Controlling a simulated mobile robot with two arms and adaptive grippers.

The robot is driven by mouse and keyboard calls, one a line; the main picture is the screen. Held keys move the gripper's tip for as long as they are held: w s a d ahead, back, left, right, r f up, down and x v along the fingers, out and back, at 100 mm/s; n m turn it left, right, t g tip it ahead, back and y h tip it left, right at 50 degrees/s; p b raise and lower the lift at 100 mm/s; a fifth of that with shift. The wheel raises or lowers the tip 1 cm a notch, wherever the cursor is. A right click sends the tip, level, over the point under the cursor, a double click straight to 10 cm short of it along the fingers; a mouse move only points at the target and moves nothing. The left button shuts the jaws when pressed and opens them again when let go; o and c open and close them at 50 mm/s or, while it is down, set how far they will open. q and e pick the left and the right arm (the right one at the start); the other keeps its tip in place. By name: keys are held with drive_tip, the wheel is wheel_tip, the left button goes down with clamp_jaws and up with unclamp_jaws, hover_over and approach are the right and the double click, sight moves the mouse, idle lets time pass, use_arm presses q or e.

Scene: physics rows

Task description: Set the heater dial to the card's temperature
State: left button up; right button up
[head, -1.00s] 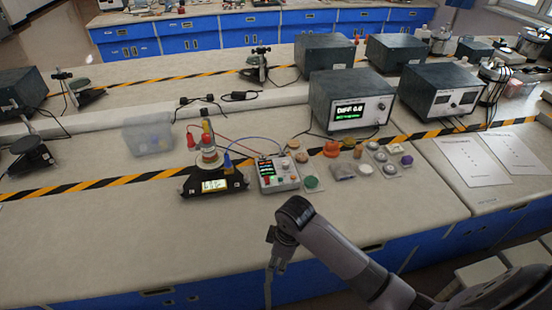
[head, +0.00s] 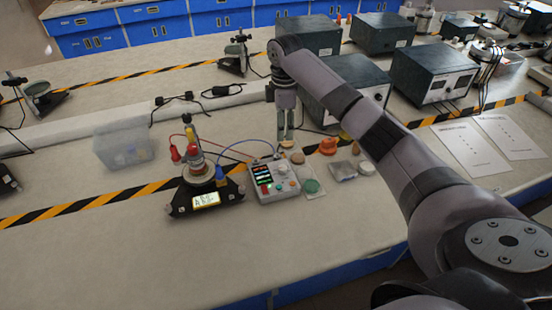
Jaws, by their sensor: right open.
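A small grey control box (head: 275,182) with a lit display and several knobs sits on the bench near the middle. I cannot tell for certain which knob is the heater dial. My right gripper (head: 286,138) points down with its fingers a little apart, just beyond the box's far edge in the picture, and looks empty. My left gripper is not in view.
Small coloured pieces (head: 328,146) lie right of the box, partly near my arm. A clear plastic bin (head: 124,146) stands at left. Dark instrument cases (head: 432,72) stand behind. Printed sheets (head: 465,148) lie at right. Cables cross the bench; its front left is clear.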

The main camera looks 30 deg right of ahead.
drive_tip(key=p, duration=0.2)
hover_over(283, 168)
wheel_tip(283, 168, down, 5)
wheel_tip(283, 168, down, 11)
drive_tip(key=shift+d+r, duration=0.1)
drive_tip(key=shift+f, duration=0.25)
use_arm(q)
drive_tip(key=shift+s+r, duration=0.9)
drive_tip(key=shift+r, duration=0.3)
use_arm(e)
drive_tip(key=shift+f, duration=0.15)
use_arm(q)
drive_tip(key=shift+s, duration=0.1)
use_arm(e)
drive_tip(key=shift+c, duration=0.6)
clamp_jaws()
